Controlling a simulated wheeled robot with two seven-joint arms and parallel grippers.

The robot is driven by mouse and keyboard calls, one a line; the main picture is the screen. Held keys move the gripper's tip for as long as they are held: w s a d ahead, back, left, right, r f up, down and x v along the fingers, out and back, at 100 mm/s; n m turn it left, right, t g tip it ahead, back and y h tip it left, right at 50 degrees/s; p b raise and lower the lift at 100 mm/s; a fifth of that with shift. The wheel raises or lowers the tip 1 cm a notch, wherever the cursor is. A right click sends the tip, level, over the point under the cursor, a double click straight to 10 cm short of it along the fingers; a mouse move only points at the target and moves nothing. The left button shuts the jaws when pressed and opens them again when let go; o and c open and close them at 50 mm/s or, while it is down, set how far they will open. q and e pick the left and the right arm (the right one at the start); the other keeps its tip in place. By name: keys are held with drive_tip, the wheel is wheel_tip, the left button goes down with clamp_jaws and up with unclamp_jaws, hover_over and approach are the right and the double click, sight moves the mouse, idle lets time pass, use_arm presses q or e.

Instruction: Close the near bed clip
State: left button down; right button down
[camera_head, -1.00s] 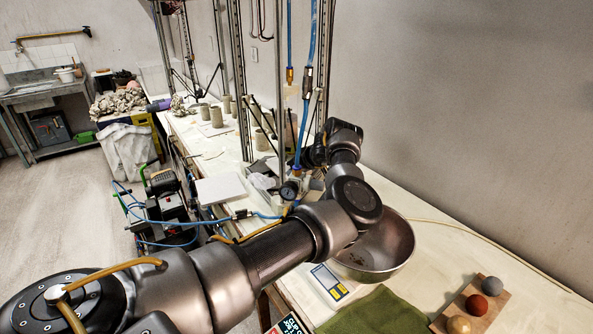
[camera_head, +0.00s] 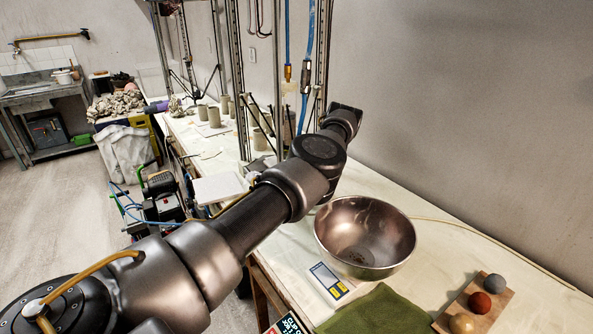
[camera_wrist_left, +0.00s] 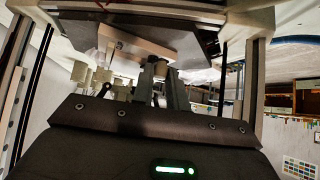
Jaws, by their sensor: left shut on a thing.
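In the wrist view my left gripper (camera_wrist_left: 161,82) points at the edge of a dark printer bed (camera_wrist_left: 188,50). Its fingers are shut on a small part at that edge, which I take for the near bed clip (camera_wrist_left: 160,68). The clip is tiny and partly covered by the fingers, so its exact position is unclear. There my own wrist hides the gripper, the bed and the clip. My right gripper is not in view.
A green cloth (camera_head: 378,312) and a board with several balls (camera_head: 478,304) lie in front. Grey cups (camera_head: 213,116) stand farther back. Printer posts flank the gripper closely.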

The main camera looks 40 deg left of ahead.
use_arm(q)
drive_tip(key=shift+f, duration=0.1)
drive_tip(key=c, duration=1.4)
unclamp_jaws()
drive_tip(key=shift+w+d+r, duration=0.1)
drive_tip(key=shift+d+r, duration=0.25)
drive_tip(key=shift+r, duration=0.1)
drive_tip(key=b+v, duration=0.1)
drive_tip(key=v, duration=0.9)
drive_tip(key=shift+f, duration=0.1)
